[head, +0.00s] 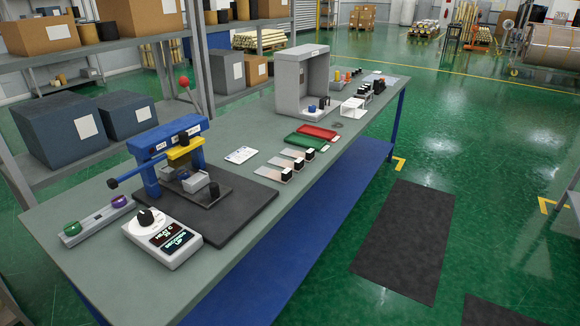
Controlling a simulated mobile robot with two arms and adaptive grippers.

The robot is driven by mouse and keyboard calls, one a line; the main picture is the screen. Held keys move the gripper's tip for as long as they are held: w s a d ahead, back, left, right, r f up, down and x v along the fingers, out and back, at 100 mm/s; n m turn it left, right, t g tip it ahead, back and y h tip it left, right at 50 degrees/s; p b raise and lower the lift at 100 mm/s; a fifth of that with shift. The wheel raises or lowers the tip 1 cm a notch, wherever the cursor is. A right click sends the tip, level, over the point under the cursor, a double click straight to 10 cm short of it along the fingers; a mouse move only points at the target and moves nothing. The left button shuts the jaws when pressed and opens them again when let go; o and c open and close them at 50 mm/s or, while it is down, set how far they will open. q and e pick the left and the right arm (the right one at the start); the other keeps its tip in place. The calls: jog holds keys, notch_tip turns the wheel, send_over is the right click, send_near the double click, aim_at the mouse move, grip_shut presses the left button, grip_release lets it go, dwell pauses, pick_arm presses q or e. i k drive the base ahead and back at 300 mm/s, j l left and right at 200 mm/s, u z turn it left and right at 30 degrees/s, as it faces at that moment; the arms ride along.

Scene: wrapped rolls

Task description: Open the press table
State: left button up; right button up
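A blue press (150,180) stands on a black mat (245,212) on the near half of a long grey workbench. A yellow head (180,161) hangs under its blue top beam. Below it is a light grey block (195,182), close under the head; the exact gap is unclear. A dark grey plate (226,186) sits around the block, with an upright black knob (214,190) toward the front. Neither of my grippers is in view.
In front of the press are a white control box (162,238) with a knob and lit display, and a button strip (98,219). Farther along are a paper card (241,155), a red tray (317,132), a green tray (304,141) and a grey booth (301,78).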

aim_at(198, 190)
jog(key=i+l+u, duration=0.6)
jog(key=l, duration=0.3)
jog(key=i+l+u, duration=0.2)
jog(key=l, duration=0.15)
jog(key=l+u, duration=0.15)
jog(key=l, duration=0.25)
jog(key=u, duration=1.15)
